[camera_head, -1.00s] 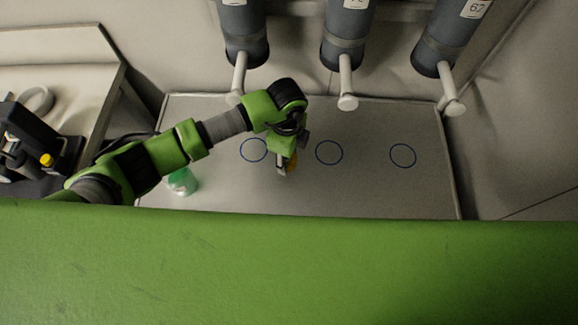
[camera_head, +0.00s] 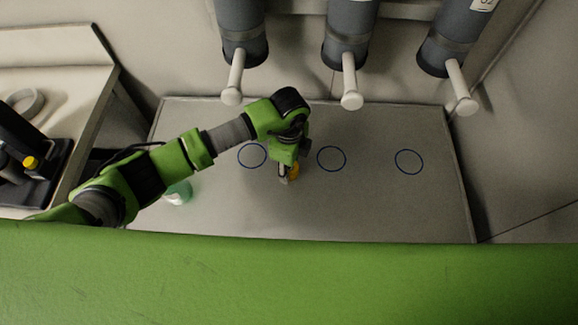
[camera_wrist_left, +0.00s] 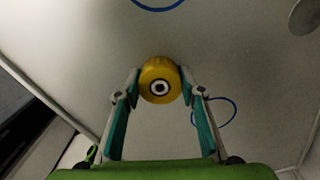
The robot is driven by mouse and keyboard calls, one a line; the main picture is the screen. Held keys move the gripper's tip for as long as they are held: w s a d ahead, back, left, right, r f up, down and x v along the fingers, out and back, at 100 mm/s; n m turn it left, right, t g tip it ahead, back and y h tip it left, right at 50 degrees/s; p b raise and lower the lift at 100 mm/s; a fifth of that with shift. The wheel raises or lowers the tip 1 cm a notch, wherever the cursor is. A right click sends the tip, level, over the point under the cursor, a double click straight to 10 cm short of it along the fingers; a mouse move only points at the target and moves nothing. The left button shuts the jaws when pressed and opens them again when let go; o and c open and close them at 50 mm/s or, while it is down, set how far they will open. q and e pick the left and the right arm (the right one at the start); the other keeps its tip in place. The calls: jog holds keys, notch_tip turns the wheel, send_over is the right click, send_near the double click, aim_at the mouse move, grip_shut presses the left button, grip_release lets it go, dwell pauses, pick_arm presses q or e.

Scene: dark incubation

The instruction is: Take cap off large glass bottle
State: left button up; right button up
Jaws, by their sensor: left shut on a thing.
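My left gripper (camera_head: 286,176) is shut on a round yellow cap (camera_head: 294,170) over the grey table, between the left and middle blue rings. In the left wrist view the yellow cap (camera_wrist_left: 160,80), with a dark and white ring at its centre, sits between the fingertips of the left gripper (camera_wrist_left: 161,84). I cannot tell whether a bottle is under it. A clear vessel with green in it (camera_head: 179,192), perhaps the glass bottle, stands at the table's left, partly hidden by my left arm. My right gripper is not in view.
The grey table (camera_head: 370,205) has three blue rings, with a bare right side (camera_head: 408,161). Three grey cylinders with white spouts (camera_head: 350,95) hang over its back edge. A side bench (camera_head: 85,75) at the left holds a black device (camera_head: 20,135) with a yellow knob.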

pick_arm(q)
jog(key=o, duration=1.2)
jog(key=shift+f, duration=0.1)
notch_tip(320, 180, up, 8)
jog(key=p, duration=0.6)
jog(key=shift+p, duration=0.3)
jog(key=shift+f, duration=0.1)
